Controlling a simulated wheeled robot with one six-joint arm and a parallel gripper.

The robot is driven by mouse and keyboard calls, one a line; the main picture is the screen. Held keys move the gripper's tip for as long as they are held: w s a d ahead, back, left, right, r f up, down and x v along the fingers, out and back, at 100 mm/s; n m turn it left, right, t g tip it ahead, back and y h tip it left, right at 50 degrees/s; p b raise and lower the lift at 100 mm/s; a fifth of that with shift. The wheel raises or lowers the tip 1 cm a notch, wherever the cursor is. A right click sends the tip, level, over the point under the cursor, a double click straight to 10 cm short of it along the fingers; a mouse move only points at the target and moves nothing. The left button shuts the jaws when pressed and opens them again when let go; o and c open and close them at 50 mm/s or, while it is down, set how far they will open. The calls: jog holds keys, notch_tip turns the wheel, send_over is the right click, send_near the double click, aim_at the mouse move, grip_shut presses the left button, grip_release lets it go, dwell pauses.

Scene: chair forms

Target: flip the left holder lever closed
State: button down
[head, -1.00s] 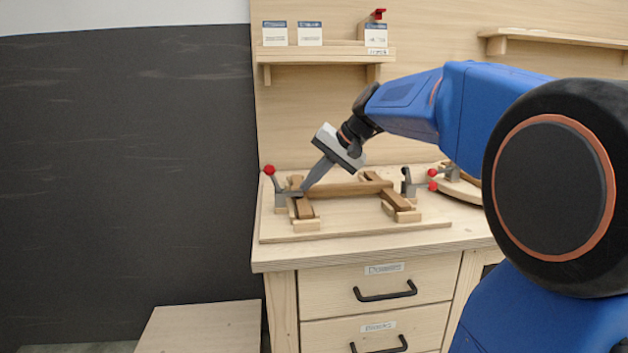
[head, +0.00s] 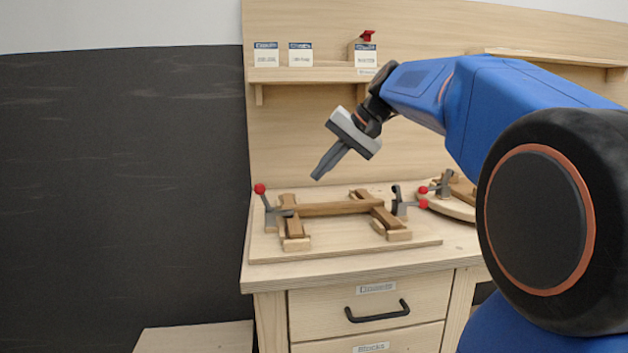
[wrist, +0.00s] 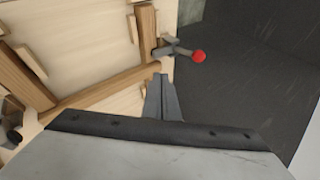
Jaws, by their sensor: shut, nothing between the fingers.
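The left holder lever (head: 262,194) is grey with a red ball knob. It stands up, tilted slightly left, at the left end of the wooden frame (head: 338,208) on the fixture board. In the wrist view the same lever (wrist: 182,53) shows beyond the fingertips, its red knob to the right. My gripper (head: 317,177) is shut and empty. It is in the air above the frame, to the right of the lever and apart from it. In the wrist view the closed fingers (wrist: 162,82) point toward the frame's corner near the lever.
A shelf (head: 310,75) with label cards hangs above. Drawers (head: 375,305) are below the bench top.

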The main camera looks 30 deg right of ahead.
jog(key=shift+d+v, duration=0.25)
jog(key=shift+v, duration=1.2)
jog(key=shift+s+f, duration=0.1)
jog(key=shift+f, duration=0.1)
